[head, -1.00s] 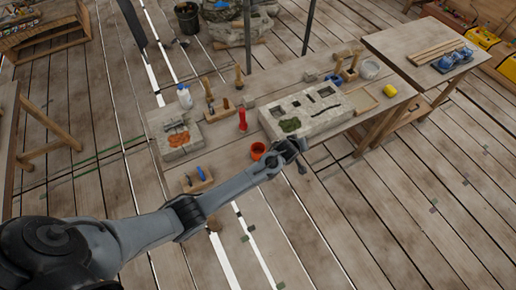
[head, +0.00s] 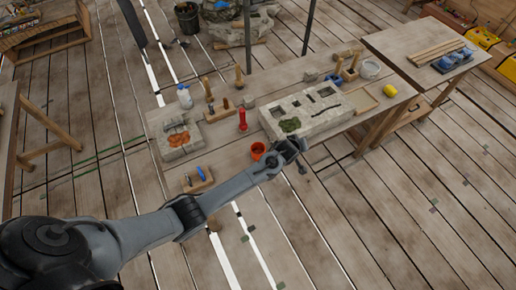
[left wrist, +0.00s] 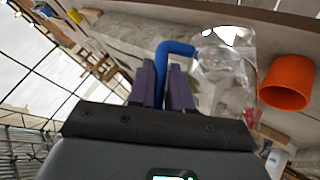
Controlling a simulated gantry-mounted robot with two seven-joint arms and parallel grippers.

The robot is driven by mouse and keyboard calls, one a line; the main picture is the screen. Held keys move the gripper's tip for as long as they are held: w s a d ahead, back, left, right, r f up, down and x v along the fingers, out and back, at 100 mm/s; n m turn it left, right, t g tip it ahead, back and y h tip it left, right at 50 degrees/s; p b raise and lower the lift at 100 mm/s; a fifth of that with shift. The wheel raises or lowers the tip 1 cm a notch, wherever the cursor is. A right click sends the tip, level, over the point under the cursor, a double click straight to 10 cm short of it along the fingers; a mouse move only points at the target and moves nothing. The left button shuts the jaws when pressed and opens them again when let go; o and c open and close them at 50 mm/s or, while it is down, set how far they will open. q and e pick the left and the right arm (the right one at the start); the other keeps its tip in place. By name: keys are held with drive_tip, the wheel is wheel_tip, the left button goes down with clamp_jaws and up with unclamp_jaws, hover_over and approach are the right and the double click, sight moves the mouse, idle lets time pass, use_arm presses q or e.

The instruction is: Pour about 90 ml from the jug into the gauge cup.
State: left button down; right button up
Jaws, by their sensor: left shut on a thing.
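My left gripper (head: 296,147) is over the front edge of the workbench, just right of an orange cup (head: 257,150). In the left wrist view its purple fingers (left wrist: 167,88) are closed around the blue handle (left wrist: 177,48) of a clear jug (left wrist: 225,65). The orange cup (left wrist: 287,82) shows to the right of the jug there, apart from the gripper. It looks like the gauge cup, but I see no markings on it. The liquid level in the jug cannot be made out. In the head view I cannot make out the jug. My right gripper is not in view.
A pale stone block (head: 330,118) with recesses lies behind the gripper. A red cylinder (head: 243,120) stands behind the cup. A white bottle (head: 185,97), a slab with orange material (head: 178,138) and a wooden tool holder (head: 197,180) stand to the left.

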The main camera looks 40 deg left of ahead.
use_arm(q)
drive_tip(key=shift+f, duration=0.1)
drive_tip(key=shift+w+d+f+b, duration=0.2)
drive_tip(key=shift+d+f+b, duration=0.2)
drive_tip(key=shift+b, duration=0.1)
drive_tip(key=w+d+f+m+g+y+b, duration=0.1)
drive_tip(key=d+f+y+b, duration=0.3)
drive_tip(key=f+b, duration=0.5)
drive_tip(key=m+g+b, duration=0.1)
drive_tip(key=b, duration=0.2)
drive_tip(key=shift+w+f+m+y, duration=0.15)
drive_tip(key=shift+w+m+y, duration=0.15)
drive_tip(key=shift+w+y, duration=0.1)
idle(1.2)
